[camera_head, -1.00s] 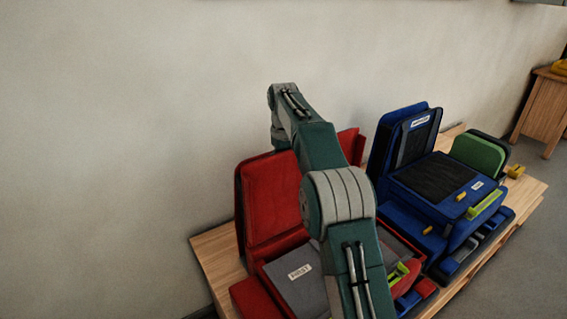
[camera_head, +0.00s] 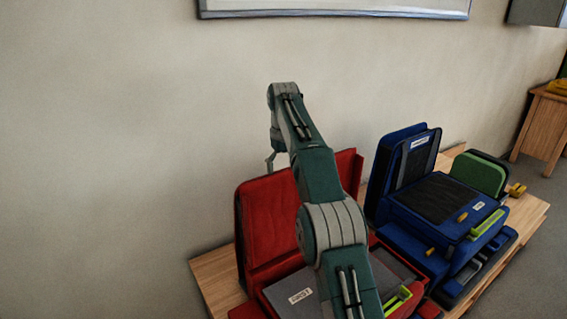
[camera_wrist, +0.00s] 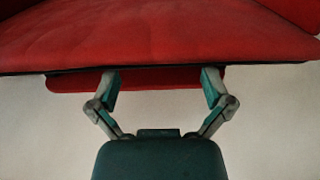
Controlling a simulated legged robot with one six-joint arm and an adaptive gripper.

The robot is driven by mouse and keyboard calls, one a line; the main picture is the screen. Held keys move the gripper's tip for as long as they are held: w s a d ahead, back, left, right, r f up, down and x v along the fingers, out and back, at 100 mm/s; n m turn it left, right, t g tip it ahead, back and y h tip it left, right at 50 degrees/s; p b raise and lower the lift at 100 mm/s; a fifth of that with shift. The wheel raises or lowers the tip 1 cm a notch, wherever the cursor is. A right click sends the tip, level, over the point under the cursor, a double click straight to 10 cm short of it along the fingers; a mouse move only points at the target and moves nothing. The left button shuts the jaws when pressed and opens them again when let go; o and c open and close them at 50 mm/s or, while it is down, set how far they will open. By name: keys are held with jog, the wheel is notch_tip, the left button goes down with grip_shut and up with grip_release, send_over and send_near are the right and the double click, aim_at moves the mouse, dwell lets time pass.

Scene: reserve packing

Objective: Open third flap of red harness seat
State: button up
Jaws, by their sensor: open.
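The red harness seat (camera_head: 268,225) stands on a wooden bench, with its red back panel raised upright. A second red flap (camera_head: 349,170) shows behind my arm to the right. A grey panel with a white label (camera_head: 291,298) lies in the seat's front part. In the wrist view, a broad red panel (camera_wrist: 160,35) fills the top, with a narrower red strip (camera_wrist: 160,77) below its dark edge. My gripper (camera_wrist: 161,80) is open, its two fingers spread wide at that edge. I cannot tell whether they touch it. In the head view my arm hides most of my gripper and part of the seat.
A blue harness seat (camera_head: 436,200) with its own raised panel stands to the right on the same bench (camera_head: 215,272). A pale wall (camera_head: 110,130) rises close behind the bench. A wooden cabinet (camera_head: 543,125) stands at far right.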

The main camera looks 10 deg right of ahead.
jog(key=shift+r, duration=0.8)
jog(key=shift+s, duration=0.1)
jog(key=shift+s, duration=0.1)
